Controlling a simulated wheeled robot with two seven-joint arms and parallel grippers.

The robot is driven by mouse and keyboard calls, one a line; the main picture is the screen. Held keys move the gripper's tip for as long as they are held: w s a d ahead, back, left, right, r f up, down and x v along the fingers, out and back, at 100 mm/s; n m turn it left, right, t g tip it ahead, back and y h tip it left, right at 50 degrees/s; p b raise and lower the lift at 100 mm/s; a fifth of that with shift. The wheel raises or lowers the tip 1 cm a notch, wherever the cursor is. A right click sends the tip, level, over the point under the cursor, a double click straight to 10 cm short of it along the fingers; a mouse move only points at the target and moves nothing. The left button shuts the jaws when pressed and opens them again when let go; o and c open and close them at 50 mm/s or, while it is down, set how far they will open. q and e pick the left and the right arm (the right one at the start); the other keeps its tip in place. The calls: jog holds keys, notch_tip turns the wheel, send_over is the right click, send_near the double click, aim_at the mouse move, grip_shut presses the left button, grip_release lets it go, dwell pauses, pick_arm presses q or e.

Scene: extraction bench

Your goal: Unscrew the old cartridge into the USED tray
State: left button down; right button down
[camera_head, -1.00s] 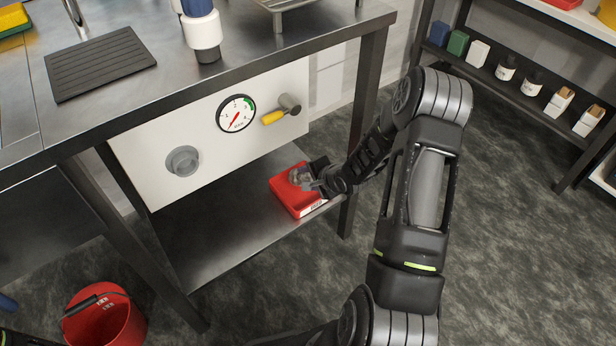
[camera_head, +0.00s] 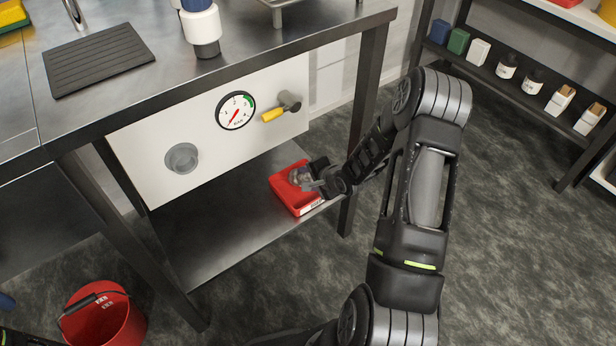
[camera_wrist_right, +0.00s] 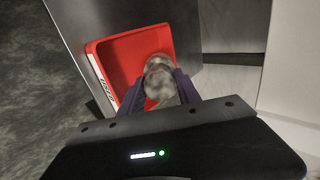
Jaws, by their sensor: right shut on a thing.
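The red USED tray (camera_head: 290,198) sits on the lower shelf at its right front; it also shows in the right wrist view (camera_wrist_right: 112,52). My right gripper (camera_head: 312,178) is at the tray, over its inside. It is shut on the old cartridge (camera_wrist_right: 160,80), a greyish, mottled round piece between the fingers, which also shows small in the head view (camera_head: 300,176). I cannot tell whether the cartridge touches the tray floor. The grey round socket (camera_head: 182,158) on the white panel is empty. My left gripper is not in view.
The white panel (camera_head: 220,160) carries a gauge (camera_head: 236,110) and a yellow-handled valve (camera_head: 274,114) above the tray. A table leg (camera_head: 362,120) stands close to my right wrist. The lower shelf (camera_head: 220,230) is bare left of the tray. A red bucket (camera_head: 118,322) stands on the floor.

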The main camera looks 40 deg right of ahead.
jog(key=shift+f, duration=0.2)
jog(key=c, duration=0.8)
grip_release()
jog(key=shift+o, duration=0.2)
jog(key=shift+s+r, duration=0.2)
jog(key=shift+r, duration=0.1)
jog(key=p+v, duration=0.2)
jog(key=v, duration=0.5)
jog(key=shift+p, duration=0.35)
jog(key=shift+s, duration=0.1)
